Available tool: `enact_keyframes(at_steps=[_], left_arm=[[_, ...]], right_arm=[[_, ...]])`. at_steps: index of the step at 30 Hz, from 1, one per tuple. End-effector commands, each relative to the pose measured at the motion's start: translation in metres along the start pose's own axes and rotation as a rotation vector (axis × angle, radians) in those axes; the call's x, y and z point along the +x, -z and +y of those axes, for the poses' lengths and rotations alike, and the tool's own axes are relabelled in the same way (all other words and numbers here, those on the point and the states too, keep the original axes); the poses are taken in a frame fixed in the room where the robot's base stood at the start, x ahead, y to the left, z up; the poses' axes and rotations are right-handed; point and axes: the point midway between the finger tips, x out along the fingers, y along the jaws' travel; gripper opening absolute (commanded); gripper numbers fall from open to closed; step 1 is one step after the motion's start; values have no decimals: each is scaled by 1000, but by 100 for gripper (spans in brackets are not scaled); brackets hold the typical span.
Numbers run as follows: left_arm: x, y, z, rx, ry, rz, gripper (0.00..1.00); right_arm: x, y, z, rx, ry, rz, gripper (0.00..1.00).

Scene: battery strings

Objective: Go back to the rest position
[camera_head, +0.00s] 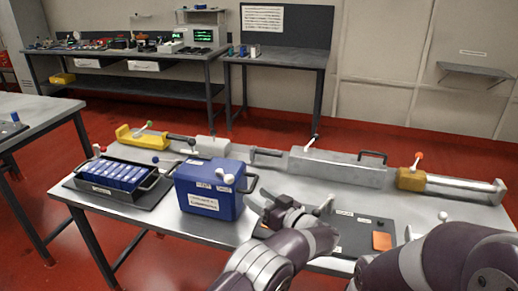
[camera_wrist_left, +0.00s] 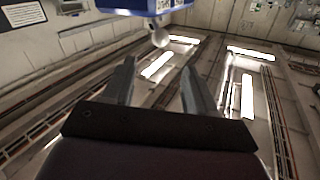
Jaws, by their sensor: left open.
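My left gripper (camera_head: 296,203) is over the front middle of the table (camera_head: 460,212), just right of the blue box (camera_head: 211,193). In the left wrist view the two fingers of the left gripper (camera_wrist_left: 157,68) stand apart with nothing between them. Part of the blue box (camera_wrist_left: 135,4) and a pale round knob (camera_wrist_left: 160,38) show beyond the fingertips at the top of that view. My right arm shows at the lower right of the head view, but its gripper is out of the frame.
A black tray (camera_head: 112,194) of blue battery cells (camera_head: 116,174) stands left of the box. A dark panel (camera_head: 352,236) lies beside my left gripper.

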Motion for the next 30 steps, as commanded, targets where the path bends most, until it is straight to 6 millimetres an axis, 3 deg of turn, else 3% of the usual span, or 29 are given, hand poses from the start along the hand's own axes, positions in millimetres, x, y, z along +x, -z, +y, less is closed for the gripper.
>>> enact_keyframes(at_steps=[2,3,5,6,8,9,11,14,15,18,21,24,25,27,30], left_arm=[[-1,-4,16,-77,-76,-24,57],[-3,-11,33,-112,-168,-37,57],[-15,-34,62,-120,-355,-78,57],[-30,-47,81,-113,-513,-130,57],[-49,-64,92,-77,-732,-262,57],[-60,-76,84,-33,-852,-380,57],[-76,-94,48,63,-976,-590,57],[-93,-117,-49,242,-1029,-914,57],[-98,-121,-91,306,-1018,-1016,57],[-108,-122,-192,443,-953,-1215,57],[-115,-115,-278,539,-880,-1331,57],[-115,-100,-337,560,-830,-1350,57],[-112,-94,-347,534,-813,-1338,57],[-101,-81,-354,471,-783,-1306,57],[-94,-77,-358,438,-762,-1298,57]], right_arm=[[0,0,0,0,0,0,43],[0,0,0,0,0,0,43],[0,0,0,0,0,0,43],[0,0,0,0,0,0,43],[-4,0,0,0,0,0,43],[-7,1,0,0,0,0,43],[-11,1,0,0,0,0,43],[-18,2,0,0,0,0,43],[-20,2,0,0,0,0,43],[-26,3,0,0,0,0,43],[-31,4,0,0,0,0,43],[-38,4,0,0,0,0,43],[-40,5,0,0,0,0,43],[-41,5,0,0,0,0,43],[-42,5,0,0,0,0,43]])
